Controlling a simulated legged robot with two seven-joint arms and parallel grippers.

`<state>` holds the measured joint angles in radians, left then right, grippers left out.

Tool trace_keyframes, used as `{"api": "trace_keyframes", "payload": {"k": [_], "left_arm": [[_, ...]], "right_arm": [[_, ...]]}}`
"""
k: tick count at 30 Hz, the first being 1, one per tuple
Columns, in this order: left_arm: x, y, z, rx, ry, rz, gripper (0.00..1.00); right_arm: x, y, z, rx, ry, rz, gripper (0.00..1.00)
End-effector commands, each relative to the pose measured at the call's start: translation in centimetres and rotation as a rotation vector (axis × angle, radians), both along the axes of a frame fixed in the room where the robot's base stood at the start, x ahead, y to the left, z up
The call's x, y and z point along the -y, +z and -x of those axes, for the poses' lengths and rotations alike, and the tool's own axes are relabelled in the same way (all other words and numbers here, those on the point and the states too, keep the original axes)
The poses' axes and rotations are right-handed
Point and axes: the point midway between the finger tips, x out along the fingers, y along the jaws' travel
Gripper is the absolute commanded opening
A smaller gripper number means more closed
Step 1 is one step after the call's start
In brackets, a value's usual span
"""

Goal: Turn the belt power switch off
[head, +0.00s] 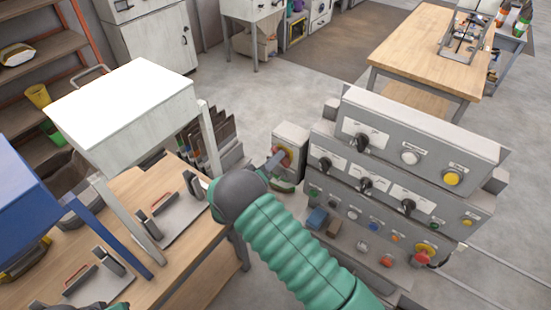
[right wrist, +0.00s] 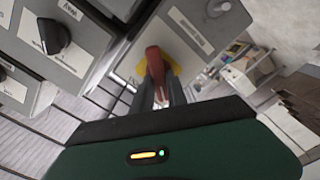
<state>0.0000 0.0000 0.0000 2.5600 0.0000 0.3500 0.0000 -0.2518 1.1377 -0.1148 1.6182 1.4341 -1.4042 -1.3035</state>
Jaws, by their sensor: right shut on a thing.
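A grey switch box (head: 291,141) stands at the left end of the control panel. It bears a rotary switch with a red handle (right wrist: 155,62) on a yellow plate (right wrist: 172,66). The label beside it is too small to read. My right gripper (head: 279,158) reaches the box from the front left. In the right wrist view its fingers (right wrist: 160,92) are shut on the red handle, which points back between them. The fingers hide part of the handle and plate in the head view.
The stepped control panel (head: 415,130) with black knobs, buttons and a red emergency button (head: 424,253) stands close on the right. A wooden bench (head: 125,275) with sealer-like clamps and a white hopper (head: 125,110) are on the left. Open floor lies behind.

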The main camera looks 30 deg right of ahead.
Motion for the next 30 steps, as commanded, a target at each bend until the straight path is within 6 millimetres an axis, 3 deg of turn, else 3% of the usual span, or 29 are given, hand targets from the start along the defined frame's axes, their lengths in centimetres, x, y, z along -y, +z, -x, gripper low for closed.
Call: {"api": "trace_keyframes", "payload": {"k": [15,30], "left_arm": [[0.0,0.66,0.0,0.0,0.0,0.0,0.36],[0.0,0.87,0.0,0.0,0.0,0.0,0.36]], "right_arm": [[-0.07,-0.16,-0.34,-0.415,0.002,0.175,0.0],[-0.11,-0.33,-0.39,-0.589,0.003,0.247,0.0]]}}
